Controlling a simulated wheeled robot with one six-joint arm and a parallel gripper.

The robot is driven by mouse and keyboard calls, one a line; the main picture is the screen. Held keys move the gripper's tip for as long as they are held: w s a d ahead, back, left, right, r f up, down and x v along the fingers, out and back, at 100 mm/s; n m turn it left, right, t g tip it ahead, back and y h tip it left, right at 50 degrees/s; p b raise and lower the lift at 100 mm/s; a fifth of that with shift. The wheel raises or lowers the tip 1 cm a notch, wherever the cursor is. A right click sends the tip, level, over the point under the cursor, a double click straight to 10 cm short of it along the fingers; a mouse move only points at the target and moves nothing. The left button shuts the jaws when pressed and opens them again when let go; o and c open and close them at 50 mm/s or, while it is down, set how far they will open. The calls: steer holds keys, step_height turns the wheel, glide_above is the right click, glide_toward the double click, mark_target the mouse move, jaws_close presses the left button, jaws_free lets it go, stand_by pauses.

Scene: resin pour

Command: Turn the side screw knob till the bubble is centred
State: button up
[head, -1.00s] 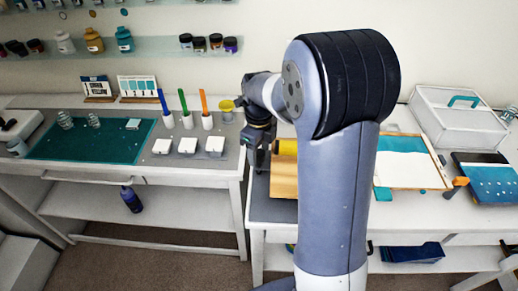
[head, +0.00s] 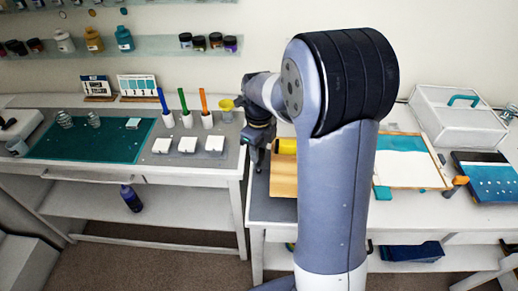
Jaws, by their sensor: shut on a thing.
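A framed panel with blue and white resin (head: 410,163) lies on the right-hand table. An orange knob (head: 460,181) sits at its right side, and a teal piece (head: 383,193) is at its near left corner. I cannot make out a bubble. My gripper (head: 254,166) points down at the left end of the right-hand table, beside a wooden board (head: 284,181) with a yellow cylinder (head: 285,146) at its far side. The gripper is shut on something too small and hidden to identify. My arm hides the middle of this table. The gripper is well apart from the orange knob.
A white box with a teal handle (head: 455,122) stands at the back right, and a dark blue panel (head: 492,178) lies at the far right.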

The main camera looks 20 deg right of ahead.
steer(key=n, duration=1.2)
steer(key=shift+w+r+n+b, duration=0.1)
steer(key=shift+n+b, duration=0.25)
steer(key=shift+n, duration=1.65)
steer(key=shift+r+n, duration=0.1)
steer(key=shift+n, duration=0.2)
steer(key=o, duration=1)
